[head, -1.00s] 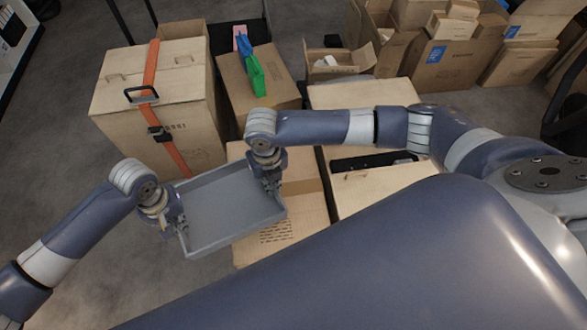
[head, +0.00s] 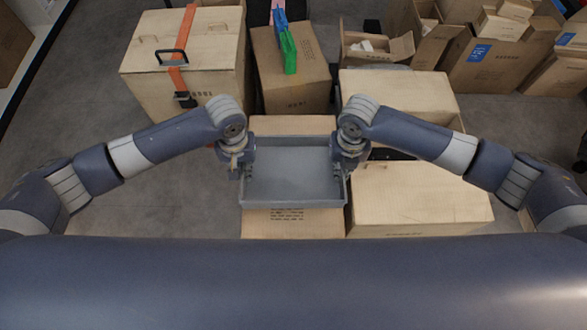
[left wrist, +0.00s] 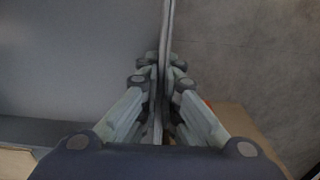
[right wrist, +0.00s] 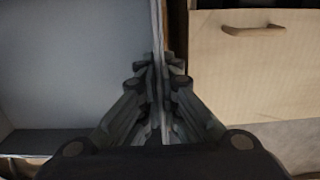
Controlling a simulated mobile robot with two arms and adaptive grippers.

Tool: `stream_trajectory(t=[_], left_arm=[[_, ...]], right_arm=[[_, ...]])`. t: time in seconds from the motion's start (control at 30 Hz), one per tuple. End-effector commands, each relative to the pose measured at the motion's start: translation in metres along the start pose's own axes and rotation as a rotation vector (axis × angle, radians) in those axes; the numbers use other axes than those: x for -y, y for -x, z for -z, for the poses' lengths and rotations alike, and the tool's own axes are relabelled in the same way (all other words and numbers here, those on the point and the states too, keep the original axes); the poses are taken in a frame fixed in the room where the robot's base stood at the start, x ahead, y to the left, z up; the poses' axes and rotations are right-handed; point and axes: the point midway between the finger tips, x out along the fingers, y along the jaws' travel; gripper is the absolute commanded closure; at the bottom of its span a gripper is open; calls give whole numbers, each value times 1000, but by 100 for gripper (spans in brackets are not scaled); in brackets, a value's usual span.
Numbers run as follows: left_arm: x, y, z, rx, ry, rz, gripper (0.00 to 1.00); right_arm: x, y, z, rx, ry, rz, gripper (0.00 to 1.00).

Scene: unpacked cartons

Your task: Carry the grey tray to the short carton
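The grey tray (head: 293,180) hangs level and empty between my two grippers in the head view. My left gripper (head: 238,170) is shut on its left wall; in the left wrist view that wall (left wrist: 167,45) runs between the fingers. My right gripper (head: 348,168) is shut on its right wall, and the wall (right wrist: 156,40) also shows between the fingers in the right wrist view. A low carton (head: 293,223) shows beyond and in front of the tray, which hides its middle. I cannot tell the gap between them, nor surely whether this is the short carton.
A tall carton (head: 180,70) with an orange strap stands at the back left. Another carton (head: 292,75) bears green and blue items (head: 289,50). Light wooden boxes (head: 415,195) stand close on the right. Bare floor (head: 150,205) lies at left.

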Motion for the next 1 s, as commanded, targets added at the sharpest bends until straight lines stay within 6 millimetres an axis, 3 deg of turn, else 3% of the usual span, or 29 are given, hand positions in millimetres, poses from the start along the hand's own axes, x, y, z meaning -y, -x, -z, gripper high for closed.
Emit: stream_trajectory(t=[0.37, 1.0], left_arm=[[3, -5, 0, 0, 3, 6, 100], [3, -39, 0, 0, 3, 6, 100]], right_arm=[[3, -5, 0, 0, -2, 6, 100], [3, -39, 0, 0, -3, 6, 100]])
